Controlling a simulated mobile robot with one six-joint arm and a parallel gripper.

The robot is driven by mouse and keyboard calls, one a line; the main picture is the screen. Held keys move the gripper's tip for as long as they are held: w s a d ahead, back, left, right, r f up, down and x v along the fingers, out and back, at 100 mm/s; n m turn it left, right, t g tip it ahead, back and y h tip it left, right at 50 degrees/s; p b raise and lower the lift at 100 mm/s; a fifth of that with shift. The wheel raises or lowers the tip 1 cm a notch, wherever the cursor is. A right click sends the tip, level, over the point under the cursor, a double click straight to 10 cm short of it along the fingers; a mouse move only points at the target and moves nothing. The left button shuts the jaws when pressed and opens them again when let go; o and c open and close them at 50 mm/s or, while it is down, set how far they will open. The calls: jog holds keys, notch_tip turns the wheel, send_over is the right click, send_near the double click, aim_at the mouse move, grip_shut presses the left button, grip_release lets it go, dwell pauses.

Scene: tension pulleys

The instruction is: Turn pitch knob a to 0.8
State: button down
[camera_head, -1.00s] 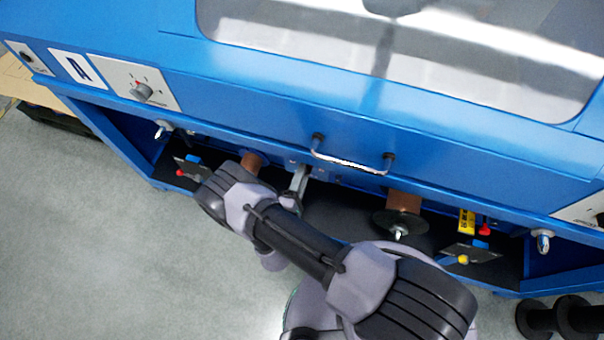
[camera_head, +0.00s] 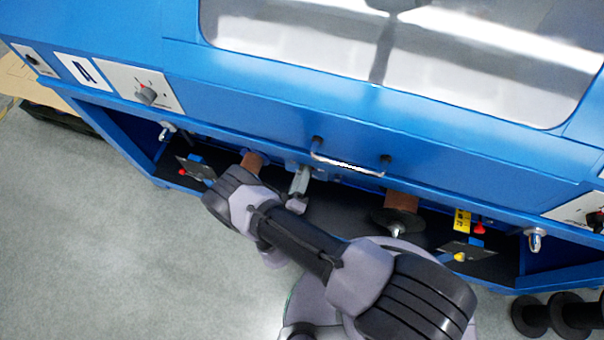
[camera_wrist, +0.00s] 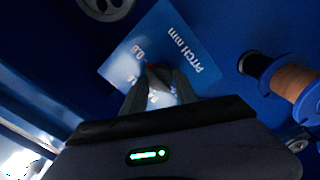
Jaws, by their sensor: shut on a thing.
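The pitch knob (camera_wrist: 156,78) is in the wrist view, on a blue plate (camera_wrist: 190,38) marked "PITCH mm". A small red mark shows at the knob's top, near the printed "0.8". Other numbers on the plate are partly covered by the fingers. My gripper (camera_wrist: 158,88) is shut on the knob, one finger on each side. In the head view my arm reaches down to the machine's lower front, and the knob and fingertips are hidden there.
The blue machine (camera_head: 260,100) fills the head view's upper part, with a handle (camera_head: 348,164) on its front edge. A dial panel (camera_head: 146,92) beside the "A" label is at left. In the wrist view, a copper-coloured spool (camera_wrist: 295,82) is right of the plate.

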dwell(0.3)
jog(key=c, duration=0.9)
grip_release()
jog(key=shift+c, duration=0.2)
jog(key=p+v, duration=0.2)
jog(key=v, duration=1.5)
jog(key=shift+s, duration=0.2)
